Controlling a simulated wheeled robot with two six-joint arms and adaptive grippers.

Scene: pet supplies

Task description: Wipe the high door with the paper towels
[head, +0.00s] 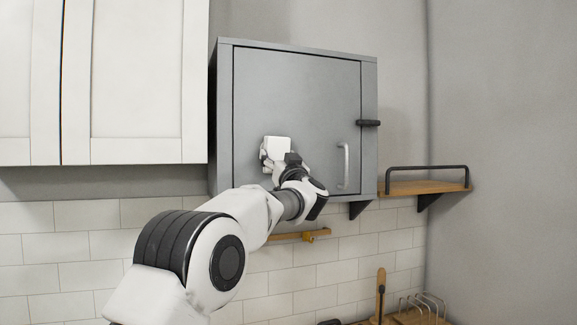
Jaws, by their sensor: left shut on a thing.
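The high door (300,95) is the grey front of a wall cabinet in the head view. It is shut, with a pale vertical handle (343,166) at its lower right. My left gripper (273,156) is in front of the door's lower left part. It is shut on a small white wad, the paper towels (278,143). The wad appears close to the door face; whether it touches cannot be told. The gripper and forearm hide the door's lower edge in the middle. My right gripper is not in view.
A dark latch (369,123) juts from the cabinet's right edge. White cupboards (140,80) hang at the left. A wooden shelf with a black rail (427,187) is at the right. A wooden bar (300,236) is below the cabinet. A rack (422,306) stands at the lower right.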

